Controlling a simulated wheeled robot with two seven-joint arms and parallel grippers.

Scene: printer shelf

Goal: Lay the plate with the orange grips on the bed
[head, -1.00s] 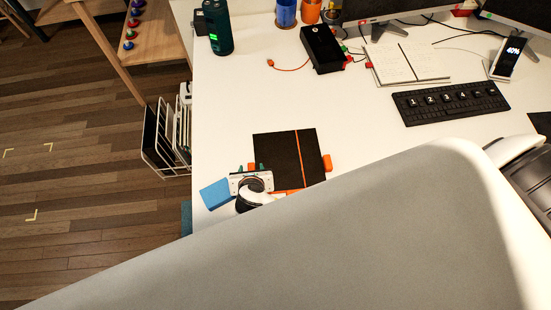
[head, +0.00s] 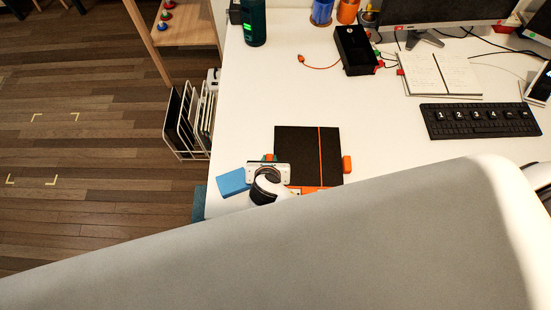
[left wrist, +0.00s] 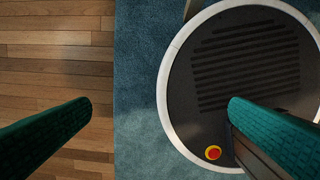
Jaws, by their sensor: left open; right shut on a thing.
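The plate (head: 300,150) is a dark square with an orange stripe, in the head view over the front left of the white desk. One orange grip (head: 347,164) sticks out at its right side. More orange shows at its left side and lower edge. My right gripper (head: 270,158) is shut on the plate at its left side, and its wrist hides that lower left corner. I cannot tell how high the plate is above the desk. My left gripper (left wrist: 160,105) is open and empty in the left wrist view, above the floor. I cannot make out the bed.
A blue block (head: 233,182) shows beside the right gripper. A keyboard (head: 480,121), an open notebook (head: 440,74), a black box (head: 353,48) and a dark bottle (head: 254,22) stand on the desk (head: 375,125). A white rack (head: 190,125) stands on the floor left of the desk.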

